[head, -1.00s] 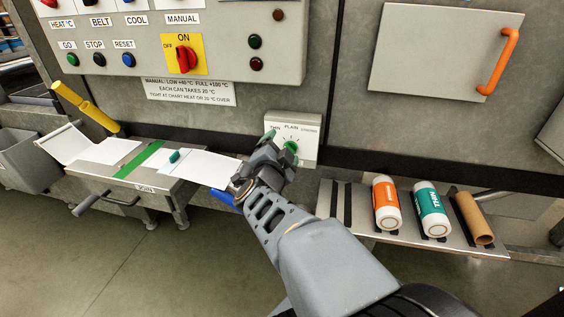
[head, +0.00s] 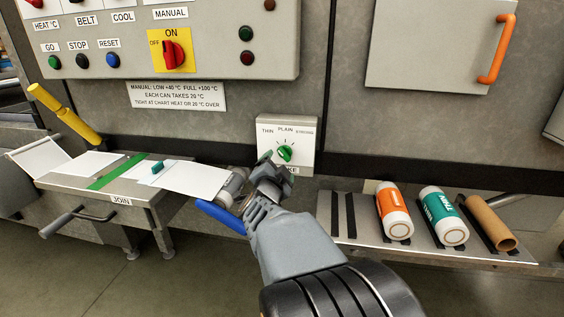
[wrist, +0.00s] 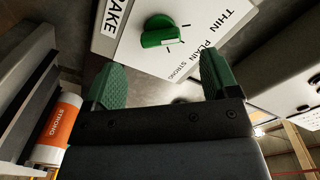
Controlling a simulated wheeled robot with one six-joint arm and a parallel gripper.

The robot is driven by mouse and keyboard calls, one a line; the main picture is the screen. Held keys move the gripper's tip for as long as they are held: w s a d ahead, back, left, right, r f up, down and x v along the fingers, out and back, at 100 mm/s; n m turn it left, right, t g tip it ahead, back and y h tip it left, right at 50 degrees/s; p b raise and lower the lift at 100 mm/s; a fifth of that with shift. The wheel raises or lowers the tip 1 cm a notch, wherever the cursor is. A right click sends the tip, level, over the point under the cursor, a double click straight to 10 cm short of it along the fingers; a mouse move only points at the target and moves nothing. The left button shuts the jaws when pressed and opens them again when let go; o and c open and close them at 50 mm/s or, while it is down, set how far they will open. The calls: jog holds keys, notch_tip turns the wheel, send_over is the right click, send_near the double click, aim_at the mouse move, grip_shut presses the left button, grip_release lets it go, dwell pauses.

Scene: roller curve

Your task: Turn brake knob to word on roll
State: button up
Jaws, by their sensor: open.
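The brake knob (head: 286,153) is green with a white pointer mark. It sits on a white box (head: 301,127) marked THIN, PLAIN and STRONG. I cannot tell for sure which word the pointer faces. In the wrist view the knob (wrist: 160,32) is above and beyond my fingertips, apart from them. My gripper (head: 273,168) is open and empty, just below and left of the knob; its green-padded fingers (wrist: 162,82) are spread. On the right shelf lie an orange roll (head: 393,211), marked STRONG in the wrist view (wrist: 62,125), and a teal THIN roll (head: 443,216).
A brown cardboard tube (head: 490,222) lies right of the rolls on the shelf (head: 375,239). A joining table (head: 125,187) with a white sheet (head: 196,179) and a blue handle (head: 220,216) stands left of my gripper. A control panel (head: 215,60) is above.

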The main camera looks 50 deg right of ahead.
aim_at(282, 156)
jog(key=b+x, duration=0.1)
jog(key=x, duration=0.5)
jog(key=shift+w+d, duration=0.15)
jog(key=shift+d, duration=0.2)
jog(key=shift+c, duration=0.3)
jog(key=c, duration=0.9)
jog(key=shift+o, duration=0.2)
jog(key=shift+f+b, duration=0.1)
jog(key=shift+b, duration=0.25)
jog(key=shift+r+m+b, duration=0.2)
jog(key=shift+m+b, duration=2.6)
jog(key=shift+m, duration=1)
